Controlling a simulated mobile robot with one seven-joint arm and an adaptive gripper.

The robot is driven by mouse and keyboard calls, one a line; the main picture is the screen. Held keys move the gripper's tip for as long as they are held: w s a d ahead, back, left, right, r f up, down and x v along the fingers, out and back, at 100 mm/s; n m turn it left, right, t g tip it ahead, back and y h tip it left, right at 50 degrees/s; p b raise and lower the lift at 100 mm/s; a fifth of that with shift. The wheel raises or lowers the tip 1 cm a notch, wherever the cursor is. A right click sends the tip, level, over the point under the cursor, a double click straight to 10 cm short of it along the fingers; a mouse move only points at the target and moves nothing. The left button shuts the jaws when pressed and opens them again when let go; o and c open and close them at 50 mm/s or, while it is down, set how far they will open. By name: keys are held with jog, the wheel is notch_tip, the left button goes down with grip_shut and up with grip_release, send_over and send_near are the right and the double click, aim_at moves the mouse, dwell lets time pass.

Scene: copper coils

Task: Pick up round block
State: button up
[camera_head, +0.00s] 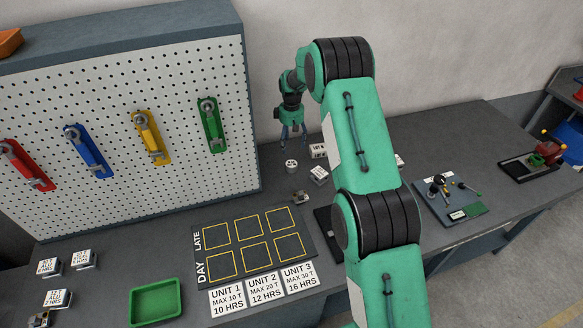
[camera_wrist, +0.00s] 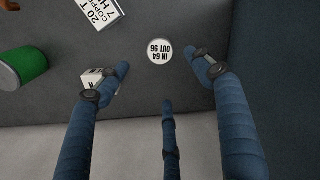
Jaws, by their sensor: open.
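The round block (camera_head: 291,166) stands on the dark bench near the pegboard's right edge. In the wrist view its white round top (camera_wrist: 160,52) reads "IN 64 OUT 96" and lies between the tips of two of my fingers. My gripper (camera_head: 291,136) hangs over the bench, just above and behind the round block in the head view. In the wrist view my gripper (camera_wrist: 163,64) has its three blue fingers spread wide, with nothing held. I cannot tell the exact height of the fingertips above the bench.
White labelled blocks (camera_head: 319,174) (camera_head: 317,150) stand right of the round block. In the wrist view a white block (camera_wrist: 89,79) is close to the left fingertip, and a green cylinder (camera_wrist: 22,68) is farther left. The pegboard (camera_head: 228,130) rises at left.

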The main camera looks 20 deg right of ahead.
aim_at(291, 163)
jog(key=shift+f, duration=0.1)
jog(key=shift+f, duration=4.25)
jog(key=shift+f, duration=2.55)
jog(key=c, duration=1.4)
